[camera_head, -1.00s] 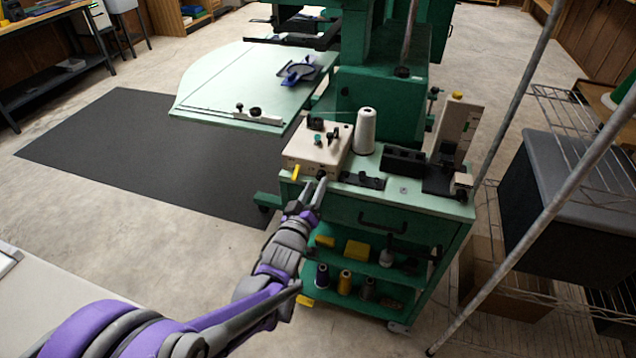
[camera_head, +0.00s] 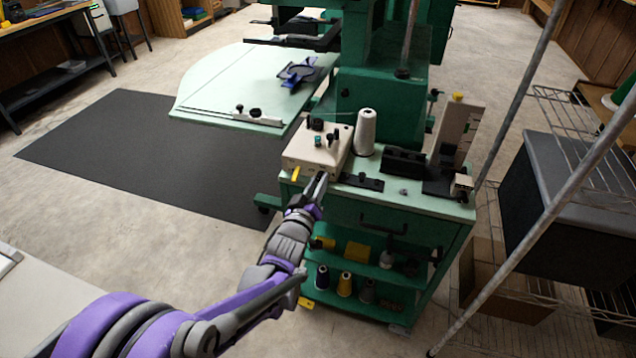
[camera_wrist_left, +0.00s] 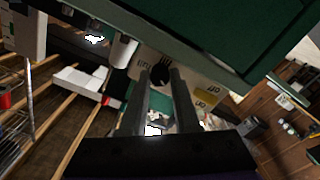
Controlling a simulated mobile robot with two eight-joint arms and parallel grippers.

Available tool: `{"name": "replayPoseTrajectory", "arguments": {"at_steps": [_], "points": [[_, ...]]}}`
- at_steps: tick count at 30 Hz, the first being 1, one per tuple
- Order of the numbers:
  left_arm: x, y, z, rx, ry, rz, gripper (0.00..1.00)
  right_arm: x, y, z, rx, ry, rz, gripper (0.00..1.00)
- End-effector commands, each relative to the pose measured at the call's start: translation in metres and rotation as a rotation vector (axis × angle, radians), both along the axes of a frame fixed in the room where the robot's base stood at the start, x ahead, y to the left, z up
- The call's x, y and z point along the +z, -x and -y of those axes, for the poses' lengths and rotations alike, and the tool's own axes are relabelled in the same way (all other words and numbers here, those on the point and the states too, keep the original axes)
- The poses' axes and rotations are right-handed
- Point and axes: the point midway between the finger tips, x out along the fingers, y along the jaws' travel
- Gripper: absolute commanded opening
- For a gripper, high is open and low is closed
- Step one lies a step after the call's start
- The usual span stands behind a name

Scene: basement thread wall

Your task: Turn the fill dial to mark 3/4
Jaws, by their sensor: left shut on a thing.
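The cream winder box (camera_head: 325,142) sits on the green cart top, with small knobs and posts on its upper face. The fill dial (camera_wrist_left: 160,76) is a dark round knob on the box's front face. My left gripper (camera_head: 319,178) reaches up to the lower front of that box. In the left wrist view its two fingers (camera_wrist_left: 162,84) are shut on the dial, one on each side. Some dark printed marks (camera_wrist_left: 144,63) show beside the dial, too small and tilted to read. The dial's pointer cannot be made out. My right gripper is not in view.
A white thread cone (camera_head: 366,132) stands right of the box. The green cart (camera_head: 400,203) has a drawer handle and shelves with spools below. Metal rack posts (camera_head: 545,215) stand at right.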

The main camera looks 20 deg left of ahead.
Motion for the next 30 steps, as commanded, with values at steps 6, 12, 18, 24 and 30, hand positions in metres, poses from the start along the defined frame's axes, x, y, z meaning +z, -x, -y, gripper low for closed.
{"name": "replayPoseTrajectory", "arguments": {"at_steps": [6, 12, 18, 24, 30], "points": [[0.000, 0.000, 0.000, 0.000, -0.035, 0.001, 0.00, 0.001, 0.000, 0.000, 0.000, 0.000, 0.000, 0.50], [0.000, 0.000, 0.000, 0.000, -0.138, 0.005, 0.00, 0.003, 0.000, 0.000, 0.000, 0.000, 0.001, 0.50], [0.000, 0.000, 0.000, 0.000, -0.306, 0.010, 0.00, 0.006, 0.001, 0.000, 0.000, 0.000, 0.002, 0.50], [0.000, 0.000, 0.000, 0.000, -0.497, 0.017, 0.00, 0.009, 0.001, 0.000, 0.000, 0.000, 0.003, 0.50], [0.000, 0.000, 0.000, 0.000, -0.681, 0.023, 0.00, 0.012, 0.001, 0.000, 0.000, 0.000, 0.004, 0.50]]}}
